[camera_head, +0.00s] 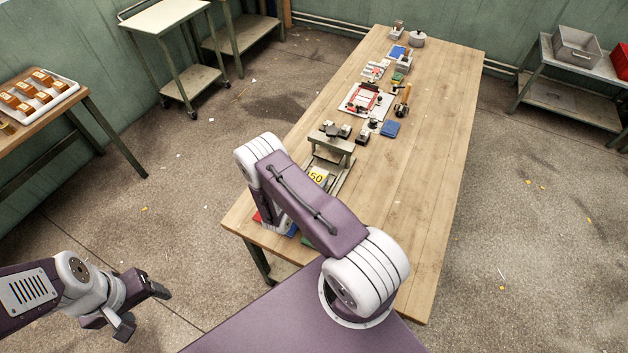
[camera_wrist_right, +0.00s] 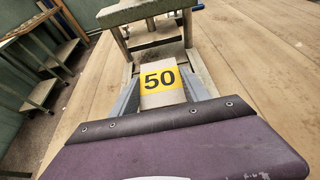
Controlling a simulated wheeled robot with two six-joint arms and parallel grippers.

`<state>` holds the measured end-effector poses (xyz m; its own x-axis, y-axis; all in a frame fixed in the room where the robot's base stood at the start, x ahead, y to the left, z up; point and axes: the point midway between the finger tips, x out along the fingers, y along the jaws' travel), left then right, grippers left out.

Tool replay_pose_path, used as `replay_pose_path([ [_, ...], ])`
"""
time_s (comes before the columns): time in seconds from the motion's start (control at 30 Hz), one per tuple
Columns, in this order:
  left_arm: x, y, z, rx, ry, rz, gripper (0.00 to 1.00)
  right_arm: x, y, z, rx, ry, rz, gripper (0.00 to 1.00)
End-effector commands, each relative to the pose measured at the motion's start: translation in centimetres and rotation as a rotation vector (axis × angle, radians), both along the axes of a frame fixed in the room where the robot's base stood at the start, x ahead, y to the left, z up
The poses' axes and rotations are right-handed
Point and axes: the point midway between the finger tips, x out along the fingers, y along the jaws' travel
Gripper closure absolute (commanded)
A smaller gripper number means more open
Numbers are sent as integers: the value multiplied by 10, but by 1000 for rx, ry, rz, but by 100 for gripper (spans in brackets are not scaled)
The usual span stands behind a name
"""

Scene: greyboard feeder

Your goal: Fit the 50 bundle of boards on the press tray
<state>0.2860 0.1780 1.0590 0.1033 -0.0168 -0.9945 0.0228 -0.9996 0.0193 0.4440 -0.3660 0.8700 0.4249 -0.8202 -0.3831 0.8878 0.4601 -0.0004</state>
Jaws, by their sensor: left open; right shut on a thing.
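The 50 bundle of boards (camera_head: 317,174) is a grey block with a yellow label marked 50. It lies at the front of the press (camera_head: 333,145), and in the right wrist view the bundle (camera_wrist_right: 161,98) is between my right gripper's grey fingers (camera_wrist_right: 160,88). The gripper is shut on it. The press frame (camera_wrist_right: 150,14) stands just beyond the bundle, with its metal base rails (camera_wrist_right: 205,76) on both sides. The tray surface under the bundle is hidden, so I cannot tell if it is seated. My left gripper (camera_head: 143,308) is open and empty, over the floor left of the table.
The wooden table (camera_head: 430,150) has clear room along its right side. Beyond the press are a red-and-white fixture (camera_head: 366,99), a blue block (camera_head: 390,129) and several small tools. Red and blue items at the near left corner are partly hidden by my right arm.

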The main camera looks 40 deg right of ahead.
Motion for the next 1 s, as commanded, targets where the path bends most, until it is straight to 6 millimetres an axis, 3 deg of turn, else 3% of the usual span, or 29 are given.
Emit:
replay_pose_path([
  [0.4, 0, 0, -1, 0, 0, 0, 34, 0, 0, -1, 0, 0, 0, 87],
  [0.43, 0, 0, -1, 0, 0, 0, 34, 0, 0, -1, 0, 0, 0, 43],
  [0.5, 0, 0, -1, 0, 0, 0, 34, 0, 0, -1, 0, 0, 0, 24],
  [0.53, 0, 0, -1, 0, 0, 0, 34, 0, 0, -1, 0, 0, 0, 20],
  [0.87, 0, 0, -2, 0, 0, 0, 34, -1, 2, -1, 0, 0, 1, 20],
  [1.0, 0, 0, -6, 0, 0, 0, 34, -7, 16, 5, 0, 2, 5, 20],
])
